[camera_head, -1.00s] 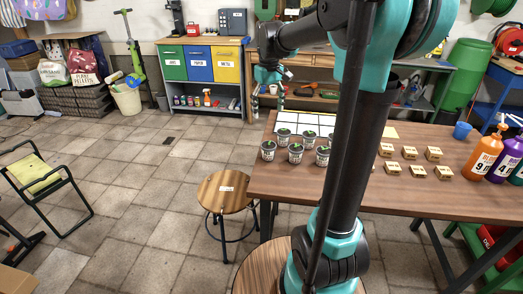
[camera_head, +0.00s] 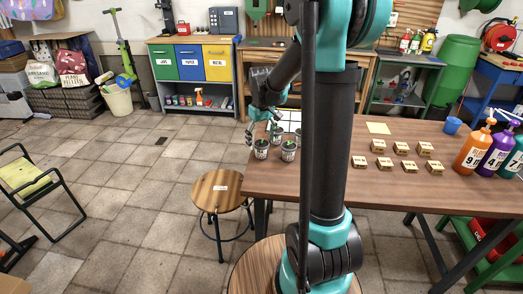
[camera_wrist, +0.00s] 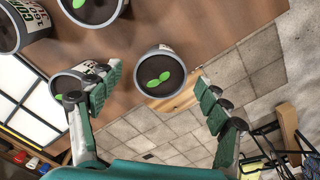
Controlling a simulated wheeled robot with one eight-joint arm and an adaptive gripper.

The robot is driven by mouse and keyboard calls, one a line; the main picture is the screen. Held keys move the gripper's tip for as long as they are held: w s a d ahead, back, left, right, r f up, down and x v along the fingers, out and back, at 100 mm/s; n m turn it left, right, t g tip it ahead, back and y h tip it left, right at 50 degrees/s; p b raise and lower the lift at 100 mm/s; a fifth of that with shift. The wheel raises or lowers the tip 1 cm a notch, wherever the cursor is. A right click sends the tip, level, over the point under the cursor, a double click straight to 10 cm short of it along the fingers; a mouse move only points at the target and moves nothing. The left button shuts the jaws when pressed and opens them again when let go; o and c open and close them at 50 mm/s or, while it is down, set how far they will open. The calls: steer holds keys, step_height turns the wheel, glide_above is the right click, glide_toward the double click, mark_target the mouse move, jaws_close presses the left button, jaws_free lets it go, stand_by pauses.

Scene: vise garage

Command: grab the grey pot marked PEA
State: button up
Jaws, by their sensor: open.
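Small grey pots with green seedlings stand at the left end of the wooden table (camera_head: 400,200). In the head view, one grey pot (camera_head: 261,151) is at the front left and another grey pot (camera_head: 288,152) is to its right; others behind are partly hidden by my arm. I cannot read which is marked PEA. My gripper (camera_head: 262,132) is low over the front left pots. In the wrist view, my gripper (camera_wrist: 158,92) is open, with a grey pot (camera_wrist: 160,74) between and just beyond its fingertips. Another pot (camera_wrist: 66,82) is partly behind the left finger.
Two more pots (camera_wrist: 92,10) (camera_wrist: 22,25) show at the wrist view's top left, beside a white panelled sheet (camera_wrist: 22,100). Small wooden boxes (camera_head: 384,164) and pump bottles (camera_head: 473,150) stand farther right. A round stool (camera_head: 216,190) is left of the table.

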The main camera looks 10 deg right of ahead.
steer(key=shift+f, duration=0.85)
steer(key=c, duration=1.3)
steer(key=shift+c, duration=0.2)
